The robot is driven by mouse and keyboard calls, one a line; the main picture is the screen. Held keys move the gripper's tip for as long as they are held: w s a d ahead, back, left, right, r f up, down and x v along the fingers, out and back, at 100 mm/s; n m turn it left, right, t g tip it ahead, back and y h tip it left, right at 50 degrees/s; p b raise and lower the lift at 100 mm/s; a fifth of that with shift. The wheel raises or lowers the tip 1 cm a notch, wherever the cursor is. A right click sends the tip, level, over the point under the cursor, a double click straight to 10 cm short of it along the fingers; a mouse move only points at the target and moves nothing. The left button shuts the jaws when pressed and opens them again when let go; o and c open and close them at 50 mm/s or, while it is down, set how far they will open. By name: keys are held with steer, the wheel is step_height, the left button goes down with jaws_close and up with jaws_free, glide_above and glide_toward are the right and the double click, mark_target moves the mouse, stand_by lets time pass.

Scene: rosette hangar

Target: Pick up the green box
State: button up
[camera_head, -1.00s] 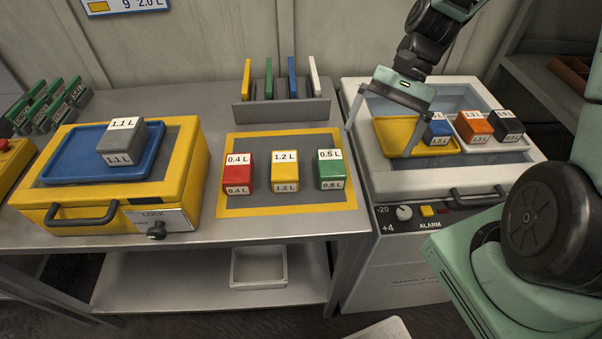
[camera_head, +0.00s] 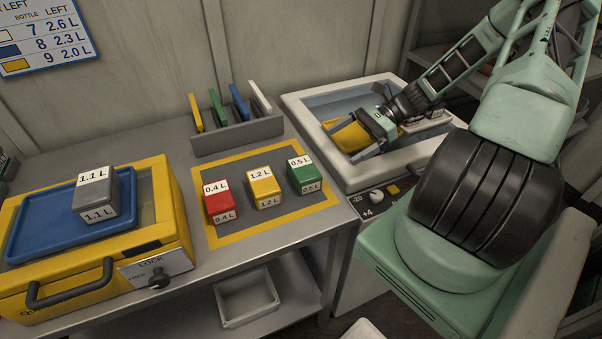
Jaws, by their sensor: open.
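The green box (camera_head: 304,176), labelled 0.5 L, stands at the right end of a row on a grey mat with a yellow border (camera_head: 220,240). A yellow box (camera_head: 264,188) labelled 1.2 L and a red box (camera_head: 220,203) labelled 0.4 L stand to its left. My gripper (camera_head: 362,154) is open and empty, to the right of the green box and apart from it. My arm hides most of the boxes in that basin.
A yellow case (camera_head: 178,215) at left holds a blue tray (camera_head: 30,222) with a grey 1.1 L box (camera_head: 97,197). A rack (camera_head: 238,137) with several coloured plates stands behind the mat. The white basin's rim (camera_head: 312,124) rises right of the mat.

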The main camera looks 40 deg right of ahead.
steer(key=p, duration=0.1)
glide_toward(292, 178)
steer(key=shift+s+a+r, duration=0.1)
steer(key=shift+a+r, duration=0.25)
steer(key=shift+r, duration=0.25)
steer(key=shift+f+p+x, duration=0.2)
steer(key=shift+p+x, duration=0.35)
steer(key=shift+x, duration=1.05)
steer(key=shift+f+p+x, duration=0.2)
steer(key=shift+p+x, duration=0.35)
steer(key=shift+x, duration=1.05)
steer(key=shift+d, duration=0.15)
steer(key=shift+c, duration=0.3)
steer(key=c, duration=0.9)
